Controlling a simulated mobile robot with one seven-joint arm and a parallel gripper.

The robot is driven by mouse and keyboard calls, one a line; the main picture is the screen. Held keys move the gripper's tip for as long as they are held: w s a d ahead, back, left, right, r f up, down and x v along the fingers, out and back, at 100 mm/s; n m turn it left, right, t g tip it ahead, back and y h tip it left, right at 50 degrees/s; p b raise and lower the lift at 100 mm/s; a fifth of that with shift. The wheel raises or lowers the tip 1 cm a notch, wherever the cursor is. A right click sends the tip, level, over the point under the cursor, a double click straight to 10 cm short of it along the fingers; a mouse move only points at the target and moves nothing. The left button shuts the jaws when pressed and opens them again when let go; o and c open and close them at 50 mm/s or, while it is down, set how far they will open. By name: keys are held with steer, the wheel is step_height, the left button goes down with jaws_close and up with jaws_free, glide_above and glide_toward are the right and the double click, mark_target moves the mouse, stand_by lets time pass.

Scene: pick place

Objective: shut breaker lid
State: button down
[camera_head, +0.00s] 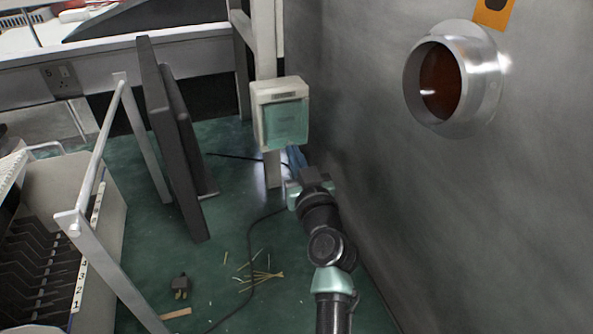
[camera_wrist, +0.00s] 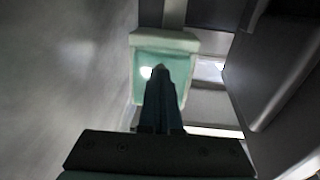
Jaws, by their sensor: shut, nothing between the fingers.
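The breaker box (camera_head: 260,112) is a small pale box on a post, left of the grey wall. Its translucent green lid (camera_head: 286,124) hangs over the front. I cannot tell whether the lid is fully flush. My gripper (camera_head: 296,154) is just below the box in the head view, its fingers partly hidden. In the wrist view the fingers (camera_wrist: 160,72) are together and empty, pointing at the box and overlapping the green lid (camera_wrist: 181,68). The box's pale top edge (camera_wrist: 165,38) shows above them. Contact with the lid cannot be told.
A grey wall (camera_head: 400,200) with a round metal port (camera_head: 482,80) stands close on the right. Dark upright panels (camera_head: 172,140) stand left of the box. A slotted crate (camera_head: 98,240) and metal rail are farther left. Sticks and a plug (camera_head: 180,286) lie on the green floor.

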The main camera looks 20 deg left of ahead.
steer(key=b, duration=0.3)
steer(key=shift+w+a+f, duration=0.1)
steer(key=shift+f, duration=0.05)
steer(key=shift+a+r+t+b, duration=0.15)
steer(key=shift+r+t+b, duration=0.25)
steer(key=shift+b, duration=0.15)
